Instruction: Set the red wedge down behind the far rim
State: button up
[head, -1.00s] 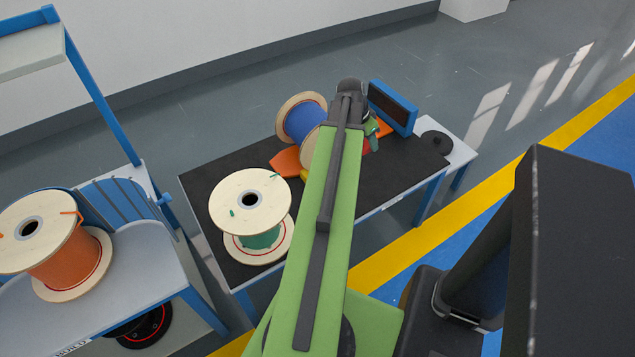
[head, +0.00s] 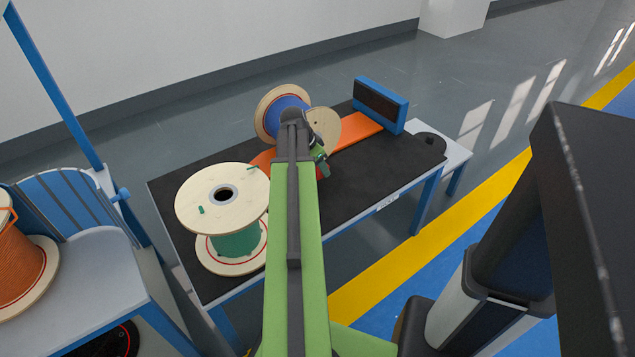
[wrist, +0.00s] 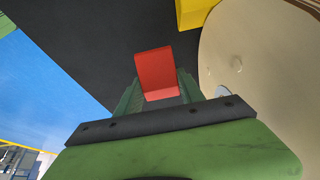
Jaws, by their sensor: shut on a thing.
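In the wrist view, the red wedge (wrist: 157,75) is between the fingers of my gripper (wrist: 155,92), which is shut on it. The wedge is above the dark mat; I cannot tell whether it touches it. In the head view, my gripper (head: 322,165) is just in front of the spool with blue cable (head: 286,116), and the wedge is hidden. This spool lies on its side, with a far wooden rim (head: 266,108) and a near one (head: 327,127). A wooden rim (wrist: 262,75) fills the right of the wrist view, close beside my gripper.
A yellow block (wrist: 194,10) shows beside the rim. An orange strip (head: 355,132) leads to a blue-framed panel (head: 381,103). A spool with green cable (head: 236,243) stands at left.

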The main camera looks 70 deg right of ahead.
aim_at(318, 183)
jog(key=shift+w+f, duration=0.2)
jog(key=shift+w, duration=0.15)
notch_tip(318, 183, down, 4)
jog(key=b, duration=0.4)
jog(key=shift+f, duration=0.2)
jog(key=shift+r, duration=0.25)
jog(key=shift+f, duration=0.2)
jog(key=o, duration=1.4)
